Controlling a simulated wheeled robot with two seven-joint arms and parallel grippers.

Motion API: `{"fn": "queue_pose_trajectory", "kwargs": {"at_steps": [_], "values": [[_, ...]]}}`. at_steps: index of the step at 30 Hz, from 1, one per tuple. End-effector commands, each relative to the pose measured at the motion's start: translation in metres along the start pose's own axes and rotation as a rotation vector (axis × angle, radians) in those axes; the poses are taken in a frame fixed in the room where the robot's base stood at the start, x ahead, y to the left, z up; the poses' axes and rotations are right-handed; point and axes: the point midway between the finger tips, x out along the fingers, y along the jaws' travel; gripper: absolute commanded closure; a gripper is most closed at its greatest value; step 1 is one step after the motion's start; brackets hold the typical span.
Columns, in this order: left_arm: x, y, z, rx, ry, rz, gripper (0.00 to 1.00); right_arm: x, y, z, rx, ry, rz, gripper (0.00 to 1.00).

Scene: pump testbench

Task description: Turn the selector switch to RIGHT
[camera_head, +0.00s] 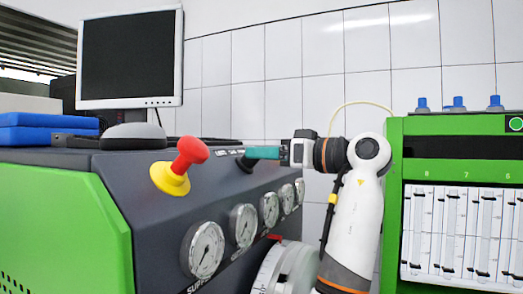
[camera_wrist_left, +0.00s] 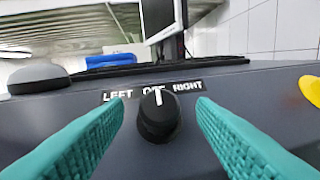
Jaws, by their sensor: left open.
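The selector switch (camera_wrist_left: 159,118) is a round black knob on the dark panel, with a white mark that points up at the OFF label. The LEFT label (camera_wrist_left: 117,96) is to its left and the RIGHT label (camera_wrist_left: 187,86) to its right. My left gripper (camera_wrist_left: 160,105) is open, its two teal fingers on either side of the knob with a gap at each side. My right gripper is in neither view.
A red emergency stop button (camera_head: 190,151) with a yellow base stands out from the panel. Several gauges (camera_head: 205,250) line the front below. A monitor (camera_head: 130,60) and a grey domed object (camera_head: 134,136) are on top. A green flowmeter rack (camera_head: 455,172) stands at right.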

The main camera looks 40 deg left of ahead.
Motion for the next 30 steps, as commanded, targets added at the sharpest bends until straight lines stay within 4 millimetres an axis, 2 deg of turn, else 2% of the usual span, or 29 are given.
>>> {"fn": "queue_pose_trajectory", "kwargs": {"at_steps": [5,14,22,30], "values": [[0.0136,0.0001,0.0000,0.001,0.000,0.001,0.49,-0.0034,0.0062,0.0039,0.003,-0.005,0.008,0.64],[0.0155,-0.0001,-0.0005,0.001,0.000,0.000,0.49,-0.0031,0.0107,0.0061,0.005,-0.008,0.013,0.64],[0.0153,-0.0001,-0.0004,0.000,0.000,0.000,0.93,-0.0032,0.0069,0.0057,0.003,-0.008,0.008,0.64],[0.0151,0.0001,-0.0011,0.019,0.001,-0.022,0.93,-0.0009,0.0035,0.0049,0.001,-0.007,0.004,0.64]]}}
